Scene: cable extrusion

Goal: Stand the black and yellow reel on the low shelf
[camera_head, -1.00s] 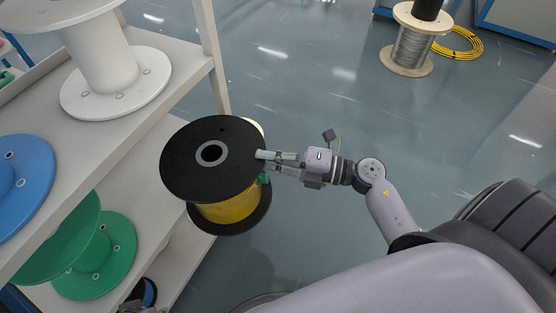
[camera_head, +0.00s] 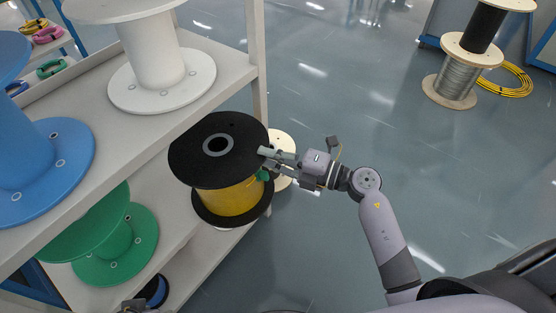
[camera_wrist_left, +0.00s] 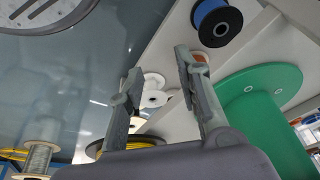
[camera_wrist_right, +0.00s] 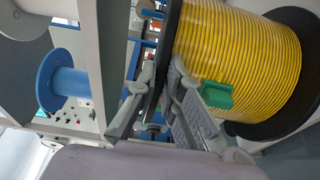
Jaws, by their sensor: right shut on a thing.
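The black and yellow reel has black flanges and yellow cable (camera_head: 232,203). In the head view its upper black flange (camera_head: 190,160) faces up at the shelf's open end. My right gripper (camera_head: 266,160) is shut on this flange's rim, with a finger on each side in the right wrist view (camera_wrist_right: 160,75). The low shelf (camera_head: 172,205) is partly hidden behind the reel; I cannot tell whether they touch. A green piece (camera_wrist_right: 216,95) sits against the cable. My left gripper shows at the bottom edge (camera_head: 137,304); in the left wrist view (camera_wrist_left: 158,80) it is open and empty.
A green reel (camera_head: 115,245) stands on the low shelf, left of the held reel. A rack post (camera_head: 257,60) rises behind the held reel. Open floor (camera_head: 340,100) lies right.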

